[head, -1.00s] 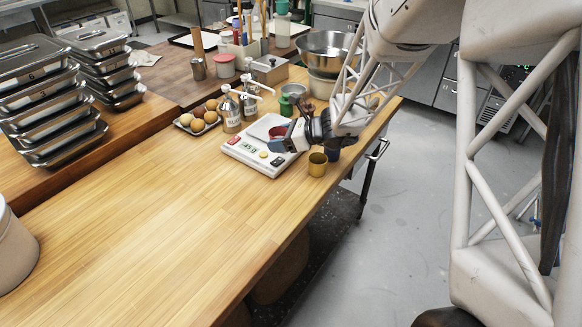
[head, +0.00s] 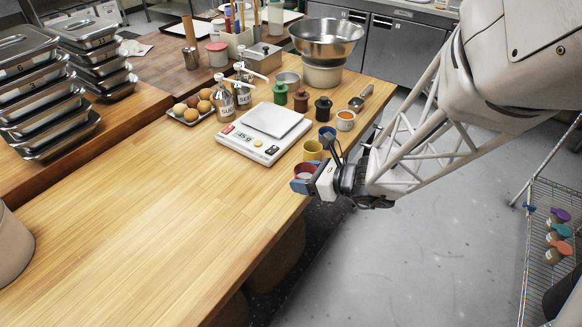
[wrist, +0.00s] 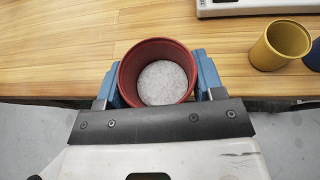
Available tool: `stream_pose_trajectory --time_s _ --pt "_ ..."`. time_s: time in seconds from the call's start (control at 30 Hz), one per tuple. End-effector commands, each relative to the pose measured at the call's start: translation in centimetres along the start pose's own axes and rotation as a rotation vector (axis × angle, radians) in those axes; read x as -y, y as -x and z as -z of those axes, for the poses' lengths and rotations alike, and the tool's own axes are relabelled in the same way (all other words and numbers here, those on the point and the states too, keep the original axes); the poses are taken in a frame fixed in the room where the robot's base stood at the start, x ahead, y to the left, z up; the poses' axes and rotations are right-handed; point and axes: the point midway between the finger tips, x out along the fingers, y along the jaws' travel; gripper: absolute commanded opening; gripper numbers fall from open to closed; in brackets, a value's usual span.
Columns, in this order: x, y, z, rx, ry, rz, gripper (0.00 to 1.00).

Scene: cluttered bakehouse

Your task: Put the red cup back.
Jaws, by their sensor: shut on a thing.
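The red cup (head: 304,170) is between the blue fingers of my gripper (head: 303,184), at the table's right edge. In the wrist view the red cup (wrist: 127,75) is upright, with pale grey-white grainy stuff inside. My gripper is shut on its sides. The cup's base is hidden, so I cannot tell whether it touches the table. A yellow cup (head: 312,150) stands just beyond it, and a blue cup (head: 327,134) stands beyond that, in a row along the edge. The white scale (head: 262,148) has a bare weighing plate (head: 272,120).
The near tabletop (head: 170,210) is clear. Past the right edge is floor.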

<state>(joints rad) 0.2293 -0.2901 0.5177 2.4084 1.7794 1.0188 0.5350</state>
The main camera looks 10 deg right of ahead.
Motion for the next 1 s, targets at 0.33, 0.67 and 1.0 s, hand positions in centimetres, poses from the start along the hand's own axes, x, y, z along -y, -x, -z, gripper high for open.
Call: stream_pose_trajectory --time_s 0.33,0.67,1.0 --pt "-4.1 3.3 3.0 -0.008 -0.032 0.081 0.33" --pt "-4.9 3.9 3.6 -0.010 -0.039 0.096 0.33" --pt "-4.7 3.7 3.5 -0.010 -0.038 0.095 0.33"
